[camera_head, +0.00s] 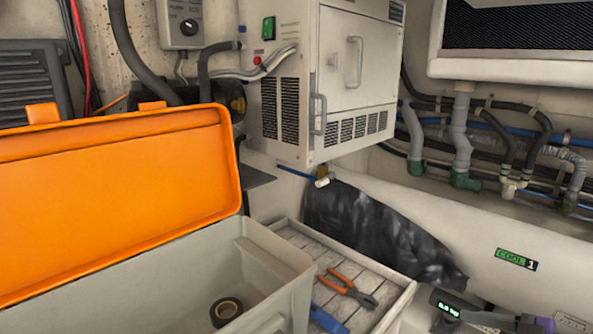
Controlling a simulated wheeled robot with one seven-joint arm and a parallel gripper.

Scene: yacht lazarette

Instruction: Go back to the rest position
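The task names no object. A grey toolbox (270,257) stands at the lower left with its orange lid (120,195) raised. A dark roll of tape (226,312) lies inside it. Just right of the toolbox, a pale slatted tray (330,257) holds orange-handled pliers (347,287) and a blue object (328,320) cut off by the bottom edge.
A white cabinet (338,95) hangs on the back wall above a crumpled black sheet or bag (375,232). Pipes and hoses (461,135) run along the right wall.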

